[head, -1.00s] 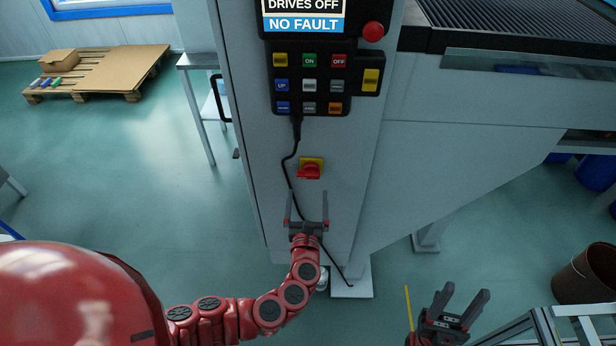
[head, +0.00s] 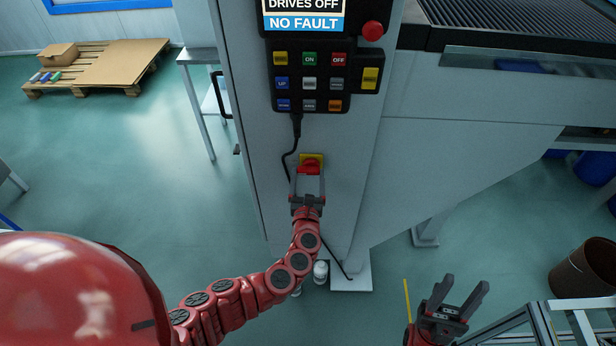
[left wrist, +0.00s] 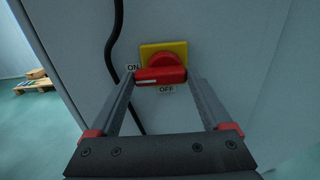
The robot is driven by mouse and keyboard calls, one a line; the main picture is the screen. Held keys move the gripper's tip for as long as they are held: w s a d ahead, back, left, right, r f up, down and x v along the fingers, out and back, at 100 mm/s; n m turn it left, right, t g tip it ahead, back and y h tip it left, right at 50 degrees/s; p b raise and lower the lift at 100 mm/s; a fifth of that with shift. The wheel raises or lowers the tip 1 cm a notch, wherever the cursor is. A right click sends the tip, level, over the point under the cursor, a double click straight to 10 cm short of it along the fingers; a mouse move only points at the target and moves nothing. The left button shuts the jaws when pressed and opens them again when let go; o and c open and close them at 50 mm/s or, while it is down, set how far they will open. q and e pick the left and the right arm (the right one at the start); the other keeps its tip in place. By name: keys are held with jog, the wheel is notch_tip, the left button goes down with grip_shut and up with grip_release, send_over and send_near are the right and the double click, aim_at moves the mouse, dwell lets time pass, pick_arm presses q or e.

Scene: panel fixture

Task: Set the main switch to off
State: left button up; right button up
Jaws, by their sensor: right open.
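The main switch (head: 310,166) is a red rotary handle on a yellow plate, low on the grey cabinet front. In the left wrist view the switch's red handle (left wrist: 161,76) lies about level, its left end near the ON label (left wrist: 132,68). The OFF label (left wrist: 166,90) is below it. My left gripper (head: 308,174) is open at the switch, one finger on each side of the handle. I cannot tell whether the fingers touch it. My right gripper (head: 466,283) is open and empty at the lower right, away from the cabinet.
A button panel (head: 310,85) and a red round button (head: 373,31) are above the switch. A black cable (head: 289,160) hangs from the panel, just left of the switch. A conveyor (head: 520,30) is at the right. The cabinet front around the switch is otherwise bare.

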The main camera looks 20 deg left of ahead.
pick_arm(q)
jog(key=c, duration=0.6)
jog(key=shift+o, duration=0.2)
jog(key=shift+f+n+b, duration=0.3)
jog(key=shift+n+b, duration=0.4)
jog(key=shift+b, duration=0.2)
jog(key=shift+d+f+n+b, duration=0.15)
jog(key=shift+n+b, duration=3.9)
jog(key=shift+n, duration=0.1)
jog(key=shift+d+f+n+b, duration=0.1)
jog(key=shift+n+b, duration=3.9)
jog(key=shift+n, duration=0.15)
jog(key=o, duration=1.2)
jog(key=shift+c, duration=0.2)
